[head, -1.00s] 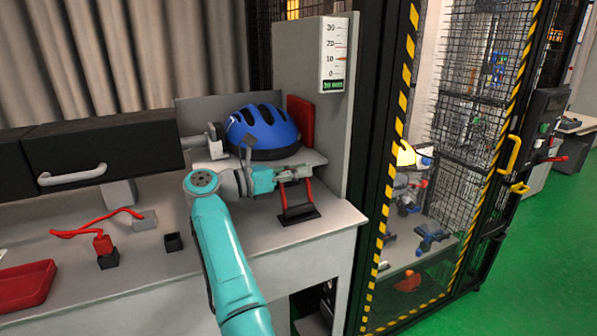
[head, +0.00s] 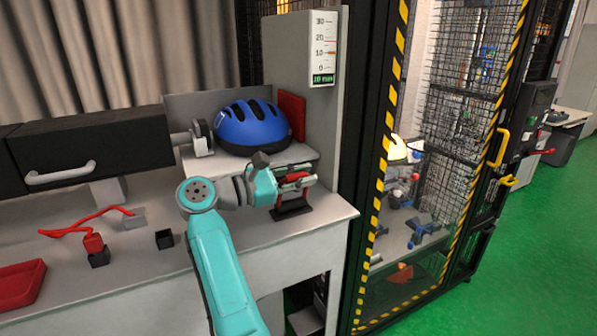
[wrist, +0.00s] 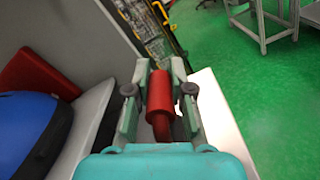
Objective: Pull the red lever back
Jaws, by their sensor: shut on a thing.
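The red lever stands on a small black base (head: 293,210) at the right end of the grey bench, in front of the blue helmet. My gripper (head: 302,183) is shut on the lever, low over the base, and hides most of it in the head view. In the wrist view the lever's thick red handle (wrist: 159,92) lies between the two fingers of my gripper (wrist: 160,74), with its thinner bent rod below.
A blue helmet (head: 252,128) sits on a raised plate behind the gripper, beside a red pad (head: 292,114). A scale panel (head: 323,49) is on the grey upright. A caged, yellow-striped enclosure stands right.

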